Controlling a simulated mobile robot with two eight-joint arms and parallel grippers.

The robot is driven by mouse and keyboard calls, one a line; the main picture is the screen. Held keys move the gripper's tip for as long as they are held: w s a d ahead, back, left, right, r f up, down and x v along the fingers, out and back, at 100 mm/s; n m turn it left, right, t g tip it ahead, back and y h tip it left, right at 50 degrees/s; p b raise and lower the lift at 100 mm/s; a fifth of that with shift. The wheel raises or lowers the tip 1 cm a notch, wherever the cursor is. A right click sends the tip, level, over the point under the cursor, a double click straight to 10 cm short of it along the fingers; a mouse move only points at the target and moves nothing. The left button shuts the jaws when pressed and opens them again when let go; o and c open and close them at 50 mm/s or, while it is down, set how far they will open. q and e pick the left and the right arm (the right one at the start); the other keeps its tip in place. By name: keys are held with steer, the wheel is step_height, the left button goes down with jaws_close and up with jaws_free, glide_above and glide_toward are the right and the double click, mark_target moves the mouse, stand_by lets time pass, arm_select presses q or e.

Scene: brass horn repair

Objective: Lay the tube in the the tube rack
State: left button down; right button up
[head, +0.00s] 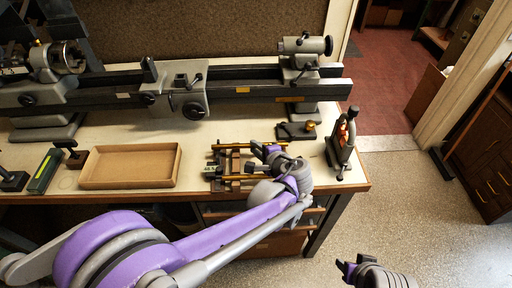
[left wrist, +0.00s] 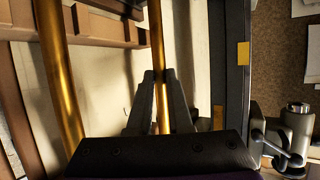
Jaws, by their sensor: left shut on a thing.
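A brass tube (head: 228,146) runs left to right along the far side of the wooden tube rack (head: 234,160). My left gripper (head: 257,150) is over its right part. In the left wrist view the jaws (left wrist: 160,76) are shut around this tube (left wrist: 156,35), one finger on each side. The rack (left wrist: 105,28) shows at the top there, by the tube's far part; I cannot tell if they touch. A second brass tube (head: 238,178) lies along the rack's near side and shows at left in the wrist view (left wrist: 58,70). My right gripper (head: 348,267) is empty, low at the right, its fingers apart.
A lathe (head: 235,88) spans the back of the bench. A shallow cardboard tray (head: 130,181) lies left of the rack. A small dark fixture (head: 297,131) and an upright clamp-like tool (head: 343,145) stand to its right, near the bench corner.

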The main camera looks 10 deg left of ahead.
arm_select(q)
steer(key=shift+f+b, duration=0.55)
steer(key=shift+f, duration=0.25)
steer(key=c, duration=0.8)
jaws_free()
steer(key=shift+o, duration=0.2)
steer(key=v, duration=1)
steer(key=shift+s+d+r, duration=0.2)
steer(key=shift+s+r, duration=0.05)
steer(key=shift+s, duration=0.05)
steer(key=shift+d, duration=0.1)
